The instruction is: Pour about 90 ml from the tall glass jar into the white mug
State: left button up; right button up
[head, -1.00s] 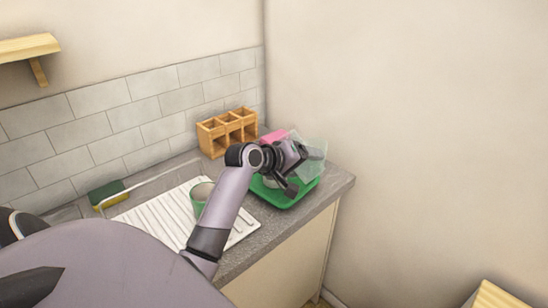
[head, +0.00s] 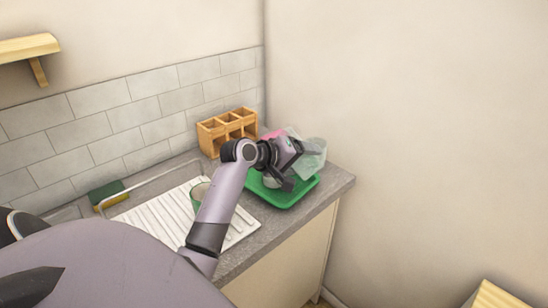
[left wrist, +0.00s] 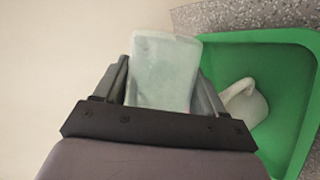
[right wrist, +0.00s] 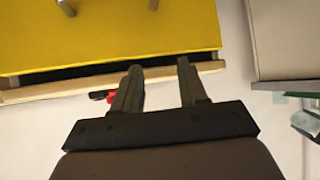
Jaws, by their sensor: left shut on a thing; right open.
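The tall glass jar (head: 311,156) is pale and translucent, held tilted above the right part of the green tray. My left gripper (head: 293,155) is shut on it. In the left wrist view the jar (left wrist: 163,72) sits between the fingers; whether it holds liquid I cannot tell. The white mug (left wrist: 247,102) stands in the green tray (left wrist: 285,40), to the right of the jar there, partly hidden by my gripper. In the head view the mug is mostly hidden behind my gripper. My right gripper (right wrist: 160,82) is open and empty, away from the counter top.
On the counter are a wooden compartment box (head: 228,130), a pink item (head: 272,135) behind my gripper, a white ribbed drainboard (head: 165,218) with a green cup (head: 199,192), and a green-yellow sponge (head: 108,195). A yellow panel (right wrist: 110,30) lies beyond my right gripper.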

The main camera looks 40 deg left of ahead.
pick_arm(q)
jog(key=shift+r+h, duration=0.3)
jog(key=shift+w+d+n, duration=0.1)
jog(key=shift+d+n, duration=0.3)
jog(key=shift+n, duration=0.1)
dwell(0.7)
jog(key=shift+f+h+b, duration=0.1)
jog(key=shift+h+b, duration=0.3)
jog(key=shift+b, duration=0.05)
dwell(0.5)
jog(key=shift+r+p, duration=0.35)
jog(key=shift+p, duration=0.45)
jog(key=shift+f+m+y+b, duration=0.35)
jog(key=shift+f+m+y, duration=0.45)
jog(key=shift+f, duration=0.1)
jog(key=shift+a+r+m+y, duration=0.1)
jog(key=shift+a+m+y, duration=0.2)
jog(key=shift+m+y, duration=0.25)
jog(key=shift+r+m+y, duration=0.35)
jog(key=shift+m+y, duration=0.2)
jog(key=shift+y, duration=0.1)
